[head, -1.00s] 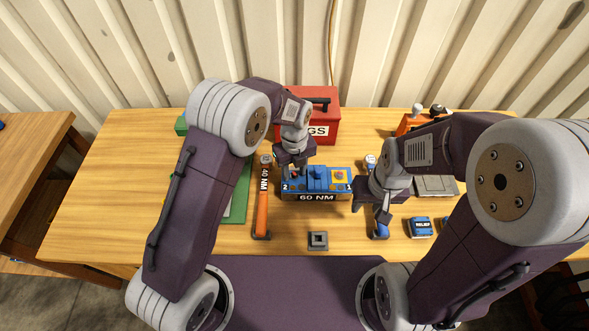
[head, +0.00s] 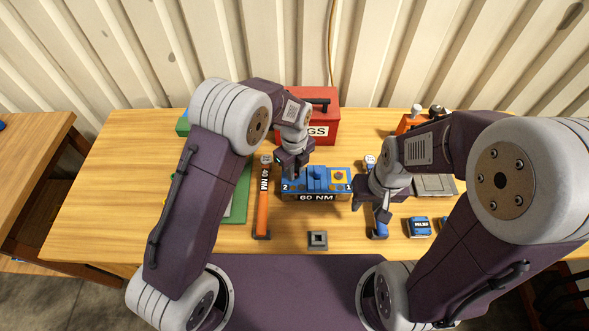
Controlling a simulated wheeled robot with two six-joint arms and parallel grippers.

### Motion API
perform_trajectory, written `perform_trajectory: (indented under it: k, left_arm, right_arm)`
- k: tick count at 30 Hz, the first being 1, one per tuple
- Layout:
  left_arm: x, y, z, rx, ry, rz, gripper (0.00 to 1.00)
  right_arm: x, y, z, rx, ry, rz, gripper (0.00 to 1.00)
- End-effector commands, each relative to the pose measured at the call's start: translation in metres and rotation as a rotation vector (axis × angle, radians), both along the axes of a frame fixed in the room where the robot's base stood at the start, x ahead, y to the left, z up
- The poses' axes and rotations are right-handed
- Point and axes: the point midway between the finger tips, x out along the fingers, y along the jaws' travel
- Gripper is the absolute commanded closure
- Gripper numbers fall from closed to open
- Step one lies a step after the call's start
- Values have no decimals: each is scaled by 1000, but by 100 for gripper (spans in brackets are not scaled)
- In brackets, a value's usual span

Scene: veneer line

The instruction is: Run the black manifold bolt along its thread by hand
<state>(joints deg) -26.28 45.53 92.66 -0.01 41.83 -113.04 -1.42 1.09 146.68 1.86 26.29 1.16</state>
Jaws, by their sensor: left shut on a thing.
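The blue manifold block (head: 320,181) sits mid-table, with "60 NM" on its front and the numbers 2 and 1 at its left and right ends. My left gripper (head: 296,174) points down at the block's left part, near the 2, and is shut there. The black manifold bolt is hidden by the fingers, and it appears to be what they hold. A yellow square (head: 340,175) with a fastener shows at the right end.
An orange "40 NM" wrench (head: 262,205) lies left of the block. A red box (head: 322,128) stands behind. A grey square part (head: 317,239) lies in front, and blue "RELIEF" boxes (head: 419,227) lie right. The table's left side (head: 110,190) is clear.

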Motion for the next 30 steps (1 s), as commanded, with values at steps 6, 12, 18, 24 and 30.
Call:
perform_trajectory:
  k: [6, 12, 18, 24, 30]
  left_arm:
    - [1, 0, 1, 0, -2, 206, 100]
    - [0, 0, 1, 0, 0, 396, 100]
    - [0, 0, 1, 0, 0, 586, 100]
    - [0, 0, 1, -1, -1, 776, 100]
    - [0, 0, 1, -1, -2, 966, 100]
  right_arm:
    - [0, 0, 6, 0, 0, 0, 61]
    - [0, 0, 10, 0, 0, 0, 61]
    - [0, 0, 13, 0, 0, 0, 61]
    - [0, 0, 15, 0, 0, 0, 61]
    - [0, 0, 17, 0, 0, 0, 61]
